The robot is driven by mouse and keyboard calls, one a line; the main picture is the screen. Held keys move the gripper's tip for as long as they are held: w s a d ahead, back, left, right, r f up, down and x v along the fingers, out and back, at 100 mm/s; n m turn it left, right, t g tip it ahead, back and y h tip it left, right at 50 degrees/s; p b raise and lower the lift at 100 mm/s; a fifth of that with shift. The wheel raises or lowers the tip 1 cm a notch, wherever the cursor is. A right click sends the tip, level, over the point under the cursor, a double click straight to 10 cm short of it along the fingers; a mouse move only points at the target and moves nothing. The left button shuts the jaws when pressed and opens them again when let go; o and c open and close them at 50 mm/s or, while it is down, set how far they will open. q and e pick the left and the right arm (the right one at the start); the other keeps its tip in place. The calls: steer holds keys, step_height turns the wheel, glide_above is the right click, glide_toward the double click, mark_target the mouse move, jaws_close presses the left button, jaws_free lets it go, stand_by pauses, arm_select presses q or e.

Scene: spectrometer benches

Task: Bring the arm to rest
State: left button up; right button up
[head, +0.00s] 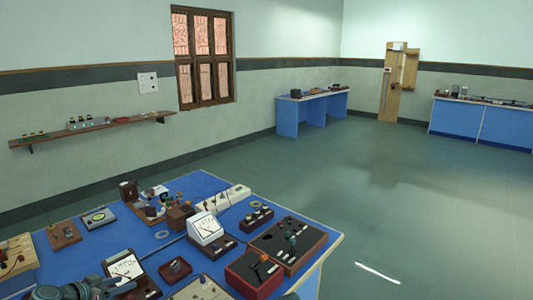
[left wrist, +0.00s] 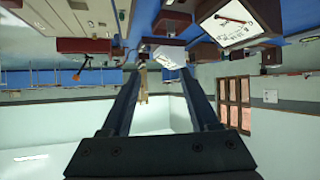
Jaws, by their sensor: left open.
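My left arm shows in the head view at the bottom left, low over the near edge of the blue bench (head: 140,238). My left gripper (head: 122,287) is small there, close to a white-faced meter (head: 125,266). In the left wrist view, which looks upside down, the two dark fingers of the left gripper (left wrist: 158,73) stand apart with nothing between them. I cannot tell how far they are above the bench. My right gripper is not in view.
A second white meter (head: 205,228), a red box (head: 254,274) and a dark tray-like unit (head: 288,245) crowd the bench. A wall shelf (head: 93,129) holds small items. Blue side benches (head: 312,112) stand far off. The green floor (head: 390,205) to the right is clear.

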arm_select(q)
steer(key=s+d+f+g, duration=0.1)
steer(key=d+f+g, duration=0.1)
steer(key=d, duration=0.6)
steer(key=s+d+f+g, duration=0.1)
steer(key=d+f+g, duration=0.1)
steer(key=d, duration=0.6)
steer(key=s+d+f+m+g+h+b, duration=0.1)
steer(key=d+f+g, duration=0.2)
steer(key=d, duration=0.4)
steer(key=shift+s+d+f, duration=0.1)
steer(key=shift+d+f, duration=0.3)
steer(key=shift+f, duration=0.25)
steer(key=s+d+f+g+y, duration=0.2)
steer(key=s+d+y, duration=0.1)
steer(key=s+d, duration=0.3)
steer(key=s+d+f+n+g+y, duration=0.1)
steer(key=s+d+f+g+y, duration=0.1)
steer(key=s+d, duration=0.5)
steer(key=shift+d+y+b, duration=0.45)
steer(key=shift+y, duration=0.35)
steer(key=shift+c, duration=0.3)
